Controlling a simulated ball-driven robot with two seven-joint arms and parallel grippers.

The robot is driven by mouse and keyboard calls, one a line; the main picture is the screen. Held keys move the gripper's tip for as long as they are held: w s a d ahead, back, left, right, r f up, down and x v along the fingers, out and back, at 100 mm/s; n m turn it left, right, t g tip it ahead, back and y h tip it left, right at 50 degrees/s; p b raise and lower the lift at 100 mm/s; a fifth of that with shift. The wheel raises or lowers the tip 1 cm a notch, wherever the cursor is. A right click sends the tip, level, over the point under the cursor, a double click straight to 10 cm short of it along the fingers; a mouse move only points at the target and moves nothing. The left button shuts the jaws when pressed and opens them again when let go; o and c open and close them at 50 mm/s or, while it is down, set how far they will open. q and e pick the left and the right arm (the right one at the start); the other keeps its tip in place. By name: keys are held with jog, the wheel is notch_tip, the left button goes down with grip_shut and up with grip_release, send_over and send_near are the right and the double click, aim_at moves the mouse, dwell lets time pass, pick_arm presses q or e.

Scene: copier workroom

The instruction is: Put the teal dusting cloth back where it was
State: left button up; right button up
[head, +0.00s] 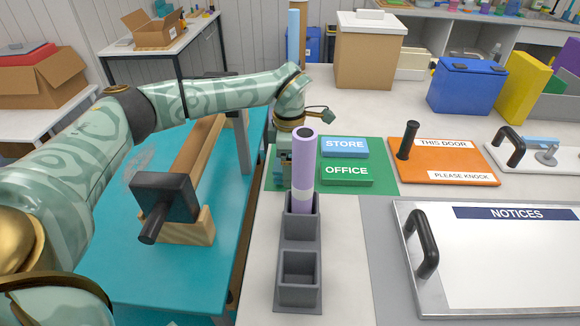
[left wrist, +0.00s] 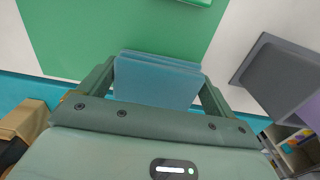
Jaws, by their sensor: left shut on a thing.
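My left gripper (head: 284,160) is at the left edge of the green mat (head: 382,181), partly hidden behind a lavender roll (head: 303,165). In the left wrist view my left gripper (left wrist: 158,95) is shut on a folded blue-teal layered piece, the teal dusting cloth (left wrist: 158,82). The cloth sits between the two fingers, with the green mat (left wrist: 120,28) and pale counter beyond it. I cannot tell whether the cloth touches the surface below. In the head view the cloth is not clearly visible. My right gripper is not in view.
The roll stands in a grey two-socket holder (head: 299,268); its front socket is empty. Blue STORE (head: 345,147) and green OFFICE (head: 346,174) blocks lie on the mat. An orange sign (head: 440,157) and NOTICES board (head: 510,265) are to the right. A teal bench (head: 110,240) is left.

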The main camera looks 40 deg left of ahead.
pick_arm(q)
jog(key=shift+f, duration=0.7)
jog(key=shift+w+r, duration=0.1)
jog(key=o, duration=0.7)
jog(key=shift+r, duration=0.1)
notch_tip(320, 180, up, 12)
jog(key=p, duration=0.4)
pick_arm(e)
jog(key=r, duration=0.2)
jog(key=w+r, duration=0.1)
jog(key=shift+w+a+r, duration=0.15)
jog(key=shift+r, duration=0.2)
